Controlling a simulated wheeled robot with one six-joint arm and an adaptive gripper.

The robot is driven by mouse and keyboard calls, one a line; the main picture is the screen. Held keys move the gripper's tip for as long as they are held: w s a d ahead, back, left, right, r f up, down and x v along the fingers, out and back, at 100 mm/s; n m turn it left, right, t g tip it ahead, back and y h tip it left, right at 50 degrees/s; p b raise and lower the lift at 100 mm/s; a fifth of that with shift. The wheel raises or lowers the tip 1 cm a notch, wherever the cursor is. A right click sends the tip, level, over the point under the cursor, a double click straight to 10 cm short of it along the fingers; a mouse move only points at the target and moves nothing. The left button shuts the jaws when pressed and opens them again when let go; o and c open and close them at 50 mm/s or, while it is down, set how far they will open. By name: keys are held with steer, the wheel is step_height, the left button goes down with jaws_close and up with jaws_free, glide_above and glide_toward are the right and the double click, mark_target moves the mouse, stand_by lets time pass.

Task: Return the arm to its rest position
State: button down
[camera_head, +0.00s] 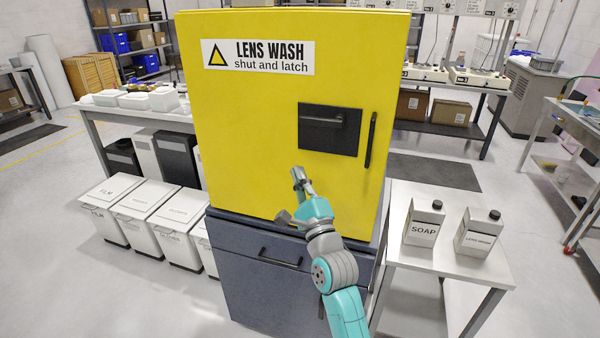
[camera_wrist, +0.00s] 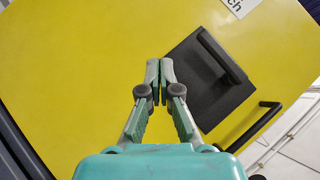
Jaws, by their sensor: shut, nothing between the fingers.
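My gripper (camera_head: 301,178) is shut and empty, held out in front of the yellow cabinet door (camera_head: 250,130) at the end of my raised arm. In the wrist view my gripper (camera_wrist: 159,72) has its fingertips together before the plain yellow surface (camera_wrist: 90,70). The black latch plate with its handle (camera_head: 330,130) is above and right of the fingertips in the head view. In the wrist view the latch plate (camera_wrist: 212,85) lies just right of them. I cannot tell whether the fingertips touch the door. The door looks shut against its frame.
A vertical black bar handle (camera_head: 370,140) is on the door's right. A dark blue base cabinet (camera_head: 260,290) with a handle stands below. A white table (camera_head: 450,250) holds a SOAP container (camera_head: 422,223) and another container (camera_head: 478,234) at right. White bins (camera_head: 150,210) stand at left.

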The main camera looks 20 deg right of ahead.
stand_by(0.3)
steer(key=s+f+n+g+h, duration=0.1)
steer(key=s+f+n+g, duration=0.3)
steer(key=s+f+n, duration=1.4)
steer(key=s+f+n+g, duration=0.2)
steer(key=s+f, duration=0.1)
steer(key=s, duration=1.5)
steer(key=s+a+f+n+g, duration=0.1)
steer(key=s+f+n+g, duration=0.1)
steer(key=s, duration=1.7)
steer(key=shift+s+f+n, duration=0.25)
steer(key=shift+f+n, duration=0.55)
steer(key=shift+f, duration=0.1)
steer(key=shift+a, duration=0.1)
